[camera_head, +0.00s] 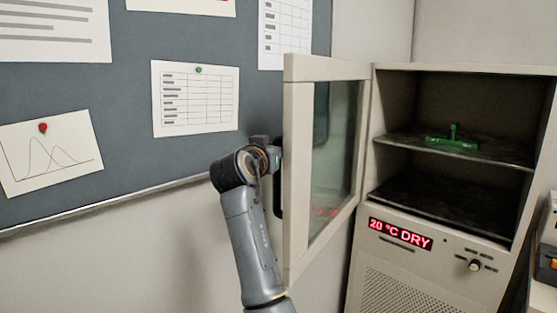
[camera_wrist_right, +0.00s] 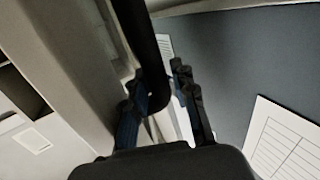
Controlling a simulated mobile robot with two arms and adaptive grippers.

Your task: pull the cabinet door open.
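The cabinet door (camera_head: 298,170) has a pale frame and a glass pane. It stands swung wide out from the cabinet (camera_head: 373,140), with its hinge side at the cabinet's left edge. My right gripper (camera_head: 275,158) is at the outer face of the door, partly hidden behind the frame's edge. In the right wrist view the dark door handle (camera_wrist_right: 150,65) runs between the two fingers of my right gripper (camera_wrist_right: 163,95), which are closed around it. The handle's far end is hidden there. My left gripper is in neither view.
The cabinet's shelves are exposed, with a green object (camera_head: 452,142) on the upper shelf. A red display (camera_head: 400,233) reads "20 °C DRY", with a knob (camera_head: 475,265) to its right. A pinboard (camera_head: 130,120) with papers is on the wall left of the door.

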